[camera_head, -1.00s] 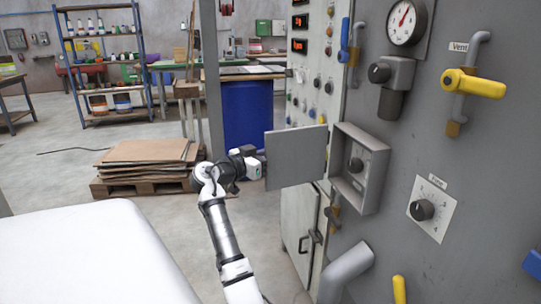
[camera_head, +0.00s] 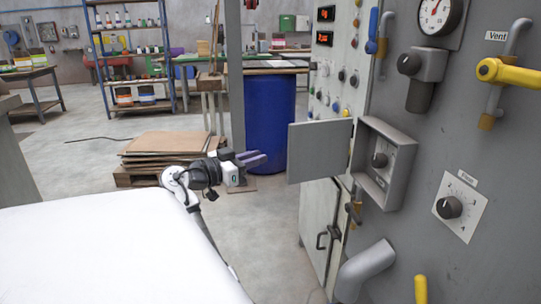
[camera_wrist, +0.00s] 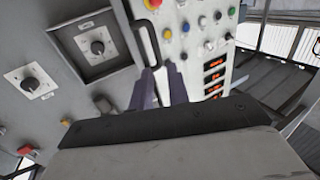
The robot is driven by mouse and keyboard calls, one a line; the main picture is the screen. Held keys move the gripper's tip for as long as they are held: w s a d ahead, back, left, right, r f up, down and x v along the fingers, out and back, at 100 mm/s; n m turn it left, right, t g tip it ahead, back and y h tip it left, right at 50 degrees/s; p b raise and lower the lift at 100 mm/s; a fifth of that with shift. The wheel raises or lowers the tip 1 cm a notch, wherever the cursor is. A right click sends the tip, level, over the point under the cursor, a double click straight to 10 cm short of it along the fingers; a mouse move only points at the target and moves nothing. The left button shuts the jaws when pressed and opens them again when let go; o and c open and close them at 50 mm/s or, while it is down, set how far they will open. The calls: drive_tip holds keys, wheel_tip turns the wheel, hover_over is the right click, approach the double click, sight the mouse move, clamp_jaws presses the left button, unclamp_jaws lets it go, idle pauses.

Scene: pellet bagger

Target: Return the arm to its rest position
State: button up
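My gripper (camera_head: 254,159) is at the end of my white and black arm, left of the machine in the head view. Its two purple-grey fingers point right, towards the open box door (camera_head: 320,150), with clear space between. In the wrist view my gripper (camera_wrist: 160,88) shows its fingers a little apart with nothing held between them. The small grey box (camera_head: 384,165) on the machine stands open, with a dark knob inside. In the wrist view the box (camera_wrist: 95,48) is at upper left.
The machine front (camera_head: 465,125) fills the right side, with a gauge, a yellow-handled valve (camera_head: 510,73) and a lower pipe (camera_head: 365,270). A blue drum (camera_head: 269,120) stands behind my gripper. Stacked cardboard (camera_head: 165,145) lies on a pallet behind my arm. Floor between arm and machine is clear.

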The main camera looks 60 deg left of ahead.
drive_tip(key=shift+s, duration=0.6)
